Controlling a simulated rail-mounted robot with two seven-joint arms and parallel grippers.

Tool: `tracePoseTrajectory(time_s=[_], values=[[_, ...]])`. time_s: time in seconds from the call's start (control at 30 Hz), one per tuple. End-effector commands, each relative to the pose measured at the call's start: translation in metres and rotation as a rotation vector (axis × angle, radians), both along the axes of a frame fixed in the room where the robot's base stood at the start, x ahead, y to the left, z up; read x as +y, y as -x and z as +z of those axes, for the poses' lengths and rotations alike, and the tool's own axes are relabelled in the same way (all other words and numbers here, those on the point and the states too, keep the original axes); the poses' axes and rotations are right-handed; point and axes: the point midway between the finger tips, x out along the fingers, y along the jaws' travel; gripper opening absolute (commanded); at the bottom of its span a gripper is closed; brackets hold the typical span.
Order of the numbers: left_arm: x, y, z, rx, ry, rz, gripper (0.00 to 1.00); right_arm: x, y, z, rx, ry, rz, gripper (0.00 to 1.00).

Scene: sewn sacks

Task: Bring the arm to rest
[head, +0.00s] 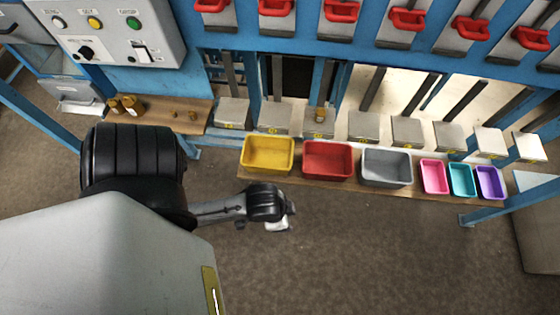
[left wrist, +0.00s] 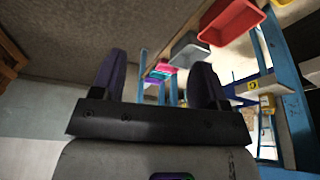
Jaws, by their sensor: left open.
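My left arm reaches in from the left in the head view. Its gripper (head: 285,215) is over bare floor, in front of and below the bin shelf, apart from the bins. In the left wrist view the two dark fingers of the gripper (left wrist: 160,82) stand wide apart with nothing between them. In the head view the fingers are small and partly hidden by the wrist. My right gripper shows in neither view.
A wooden shelf (head: 330,181) holds yellow (head: 267,154), red (head: 327,159), grey (head: 386,167) and smaller coloured bins. A blue frame with red-handled units stands behind. A control panel (head: 115,30) is at upper left. Small brown items (head: 126,104) lie on a side shelf. Floor in front is clear.

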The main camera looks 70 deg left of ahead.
Motion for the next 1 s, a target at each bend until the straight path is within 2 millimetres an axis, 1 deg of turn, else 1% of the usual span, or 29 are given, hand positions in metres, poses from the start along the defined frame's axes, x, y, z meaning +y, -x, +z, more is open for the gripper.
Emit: tracePoseTrajectory(time_s=[0.03,0.13,0.47,0.57,0.63,0.77,0.87,0.97,1.0], values=[[-0.002,0.005,0.004,-0.006,-0.003,-0.003,0.68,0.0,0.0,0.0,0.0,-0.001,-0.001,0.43],[-0.002,0.01,0.009,-0.015,-0.013,-0.011,0.68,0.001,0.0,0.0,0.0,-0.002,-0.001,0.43],[-0.002,0.01,0.01,-0.017,-0.014,-0.014,0.68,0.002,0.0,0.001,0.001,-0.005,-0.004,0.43],[-0.002,0.01,0.014,-0.016,-0.014,-0.014,0.68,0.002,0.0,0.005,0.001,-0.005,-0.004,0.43],[-0.002,0.01,0.021,-0.016,-0.014,-0.013,0.68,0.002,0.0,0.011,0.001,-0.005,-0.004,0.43],[-0.002,0.01,0.041,-0.016,-0.014,-0.013,0.68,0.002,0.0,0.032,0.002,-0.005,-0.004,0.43],[-0.002,0.01,0.065,-0.016,-0.013,-0.013,0.68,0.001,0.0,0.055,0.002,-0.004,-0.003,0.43],[-0.002,0.01,0.093,-0.016,-0.013,-0.013,0.68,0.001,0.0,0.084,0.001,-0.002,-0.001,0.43],[-0.002,0.01,0.106,-0.016,-0.013,-0.013,0.68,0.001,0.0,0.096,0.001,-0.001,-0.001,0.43]])
